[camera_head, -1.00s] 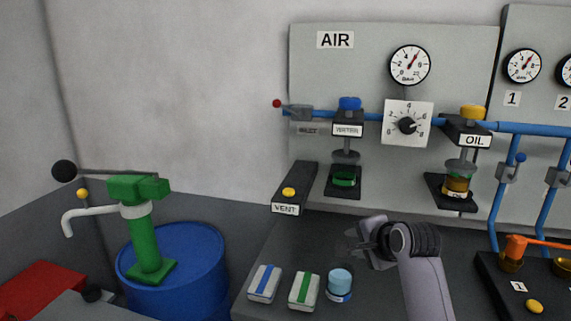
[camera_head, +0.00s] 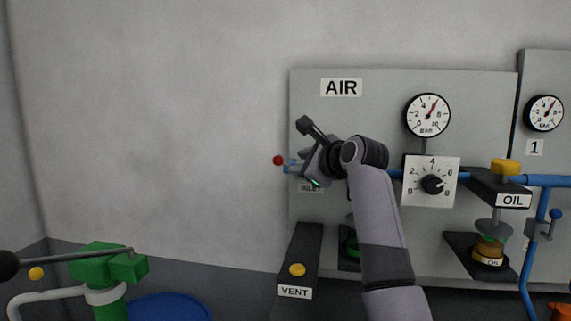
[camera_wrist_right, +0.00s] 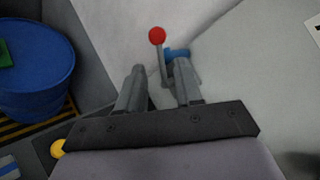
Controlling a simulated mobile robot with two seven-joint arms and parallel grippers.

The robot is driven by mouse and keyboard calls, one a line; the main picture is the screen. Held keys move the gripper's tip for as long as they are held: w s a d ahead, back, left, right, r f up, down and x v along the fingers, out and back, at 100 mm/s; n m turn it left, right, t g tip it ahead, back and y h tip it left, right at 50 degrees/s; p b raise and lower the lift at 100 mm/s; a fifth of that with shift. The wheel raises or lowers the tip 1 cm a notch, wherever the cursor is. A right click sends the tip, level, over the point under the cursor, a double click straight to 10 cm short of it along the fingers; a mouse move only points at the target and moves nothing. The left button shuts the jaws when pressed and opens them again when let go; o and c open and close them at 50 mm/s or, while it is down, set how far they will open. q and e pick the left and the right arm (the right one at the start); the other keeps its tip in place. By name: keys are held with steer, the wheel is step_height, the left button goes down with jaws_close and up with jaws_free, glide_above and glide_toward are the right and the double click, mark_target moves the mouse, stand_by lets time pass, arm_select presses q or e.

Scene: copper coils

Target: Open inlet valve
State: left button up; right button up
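The inlet valve is at the left end of the blue air pipe, above the INLET label (camera_head: 311,188). Its lever ends in a red ball (camera_head: 278,160) pointing left. My right gripper (camera_head: 304,153) is in front of the valve and hides most of its body. In the right wrist view, the red ball (camera_wrist_right: 157,35) and its grey lever (camera_wrist_right: 163,65) show beyond and between the two spread fingers of the gripper (camera_wrist_right: 158,75). I cannot tell whether a finger touches the lever. My left gripper is not in view.
The AIR panel (camera_head: 390,85) carries a gauge (camera_head: 428,115), a regulator dial (camera_head: 431,182) and an OIL unit (camera_head: 488,250). A VENT block (camera_head: 297,271) with a yellow button is below. A green pump (camera_head: 112,268) is at lower left. The wall left of the panel is clear.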

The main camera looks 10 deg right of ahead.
mark_target(287, 165)
steer(key=shift+p+x, duration=1.1)
steer(key=shift+x, duration=2.15)
